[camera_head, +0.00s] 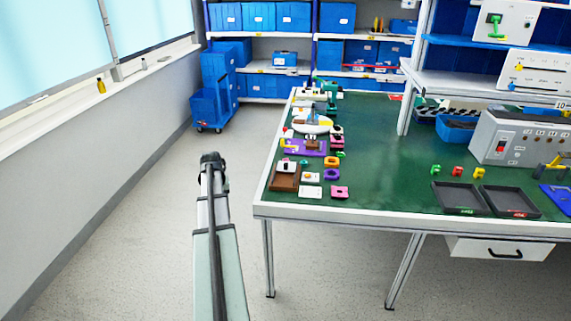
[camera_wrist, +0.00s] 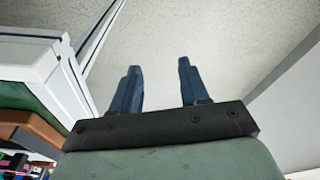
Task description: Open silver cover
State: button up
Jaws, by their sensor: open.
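My gripper (camera_wrist: 158,66) shows in the wrist view with two dark fingers apart and nothing between them; pale floor lies beyond. In the head view my arm reaches out over the floor left of the table, and its dark end (camera_head: 213,158) is well apart from everything on the table. A silver-grey control box (camera_head: 520,139) with a red switch (camera_head: 501,148) and a row of small knobs stands at the table's right. I cannot make out for certain which part is the silver cover.
The green table (camera_head: 385,155) has a pale edge. Several small coloured parts line its left side. Two black trays (camera_head: 459,197) (camera_head: 508,201) lie at the front right. White panels (camera_head: 537,72) stand on the shelf above. A blue trolley (camera_head: 211,105) stands behind. The floor is clear.

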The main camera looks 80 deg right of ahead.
jog(key=s+d+r+m+h, duration=0.1)
jog(key=s+d+r+m, duration=0.1)
jog(key=s+d+r, duration=0.75)
jog(key=m+h, duration=0.1)
jog(key=m, duration=0.1)
send_near(286, 164)
jog(key=shift+g+h, duration=0.3)
jog(key=x, duration=0.9)
jog(key=shift+w+f, duration=0.2)
jog(key=shift+w, duration=0.1)
grip_shut()
jog(key=shift+a, duration=0.1)
